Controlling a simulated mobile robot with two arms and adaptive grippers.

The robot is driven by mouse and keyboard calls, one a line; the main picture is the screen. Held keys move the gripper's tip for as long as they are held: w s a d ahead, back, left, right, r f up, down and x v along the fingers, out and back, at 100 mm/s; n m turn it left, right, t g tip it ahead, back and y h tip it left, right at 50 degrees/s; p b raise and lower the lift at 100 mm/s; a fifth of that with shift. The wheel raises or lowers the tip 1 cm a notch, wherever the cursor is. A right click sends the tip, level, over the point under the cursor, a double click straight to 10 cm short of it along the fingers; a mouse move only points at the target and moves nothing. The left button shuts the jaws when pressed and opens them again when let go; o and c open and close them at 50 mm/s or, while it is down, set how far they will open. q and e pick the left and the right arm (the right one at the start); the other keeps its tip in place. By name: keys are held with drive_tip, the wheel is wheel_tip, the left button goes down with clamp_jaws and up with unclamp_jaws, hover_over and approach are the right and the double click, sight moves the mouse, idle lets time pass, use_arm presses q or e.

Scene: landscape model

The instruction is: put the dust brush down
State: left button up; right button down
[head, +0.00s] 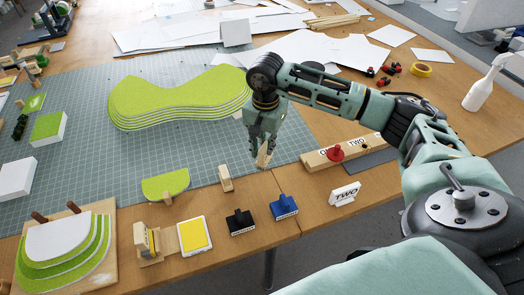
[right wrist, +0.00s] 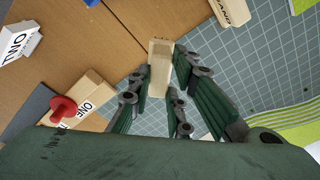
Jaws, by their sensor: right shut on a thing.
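My right gripper (head: 264,142) points down over the front edge of the green cutting mat. It is shut on a pale wooden piece, which I take to be the dust brush (head: 263,160). In the right wrist view the brush (right wrist: 160,58) sits between the fingers (right wrist: 158,85) as a plain wooden block; I see no bristles. Its lower end is close to the mat and table edge, but I cannot tell whether it touches. My left gripper is not in view.
A wooden bar with a red knob (head: 336,153) lies right of the gripper. A small wooden block (head: 225,178) stands to the left. A black stamp (head: 240,222), blue stamp (head: 284,207) and TWO sign (head: 344,194) stand in front. The layered green model (head: 180,98) lies behind.

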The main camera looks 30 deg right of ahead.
drive_tip(key=shift+w+a+f, duration=0.25)
drive_tip(key=shift+w+f, duration=0.1)
drive_tip(key=shift+f, duration=0.05)
wheel_tip(320, 180, down, 4)
drive_tip(key=shift+r+p, duration=0.1)
drive_tip(key=shift+p, duration=0.5)
drive_tip(key=c, duration=2.1)
unclamp_jaws()
drive_tip(key=o, duration=0.5)
